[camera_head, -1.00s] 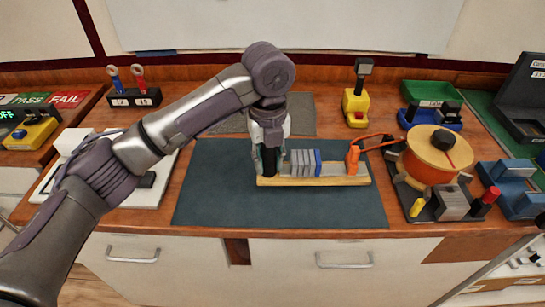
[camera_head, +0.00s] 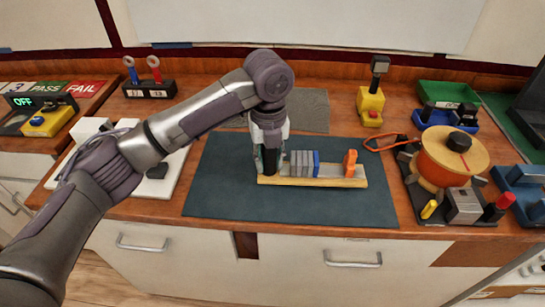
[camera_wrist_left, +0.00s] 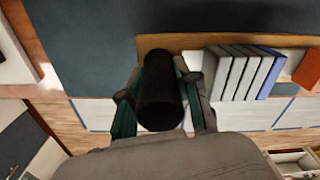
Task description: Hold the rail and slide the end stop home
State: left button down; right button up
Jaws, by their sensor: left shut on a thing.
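A wooden-based rail (camera_head: 312,182) lies on the dark mat (camera_head: 235,207). Grey blocks (camera_head: 301,163) and a blue one (camera_head: 316,163) stand side by side on it. The orange end stop (camera_head: 350,163) stands upright near its right end, with a gap between it and the blue block. My left gripper (camera_head: 270,172) points down at the rail's left end, shut on a black upright handle (camera_wrist_left: 160,92). In the left wrist view the blocks and part of the end stop (camera_wrist_left: 307,70) show right of the handle. My right gripper is not in view.
An orange-wound reel (camera_head: 440,165) stands right of the mat, with an orange wire loop (camera_head: 385,142) left of it. A yellow tool stand (camera_head: 370,105) and a green tray (camera_head: 448,93) are behind. The mat's front is clear.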

pick_arm(q)
jog(key=shift+w+a+f, duration=0.3)
jog(key=shift+a+f, duration=0.45)
jog(key=shift+a, duration=0.05)
jog(key=shift+w+a+f, duration=0.35)
jog(key=shift+a+f, duration=0.4)
jog(key=shift+w+a+f, duration=0.3)
jog(key=shift+a+f, duration=0.45)
jog(key=shift+a, duration=0.05)
jog(key=shift+p, duration=0.55)
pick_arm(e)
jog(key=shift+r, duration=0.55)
pick_arm(q)
jog(key=shift+f+p, duration=0.3)
jog(key=shift+p, duration=0.1)
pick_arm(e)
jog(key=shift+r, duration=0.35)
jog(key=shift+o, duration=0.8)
